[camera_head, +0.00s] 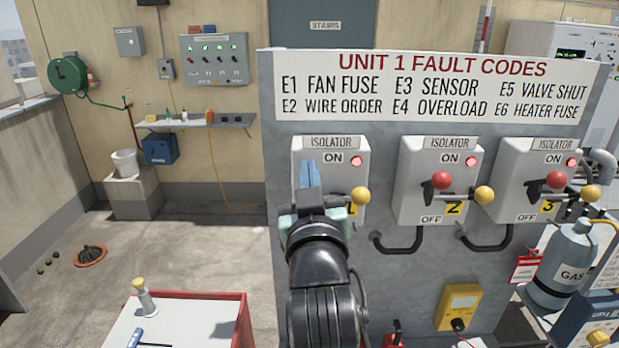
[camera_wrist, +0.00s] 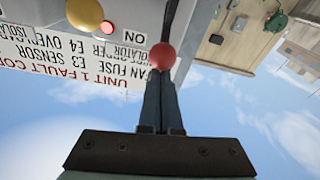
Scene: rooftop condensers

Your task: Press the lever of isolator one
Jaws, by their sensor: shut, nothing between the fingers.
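Isolator one (camera_head: 333,148) is the leftmost grey box on the panel, with a lit red lamp (camera_head: 356,161) by the ON label and a yellow ball (camera_head: 362,196) at its right side. Its lever's red knob is hidden behind my arm in the head view. In the wrist view the red knob (camera_wrist: 161,56) of the lever shows right at the fingertips, with a dark lever bar running up from it. My gripper (camera_head: 308,170) is shut and empty, its blue fingers together in front of the box. I cannot tell whether the fingertips touch the knob.
Isolator two (camera_head: 412,200) and isolator three (camera_head: 510,205) stand to the right, each with a red knob and yellow ball. A fault-code sign (camera_head: 440,85) is above. A gas bottle (camera_head: 563,262) stands at right. A red-edged table (camera_head: 190,318) is at lower left.

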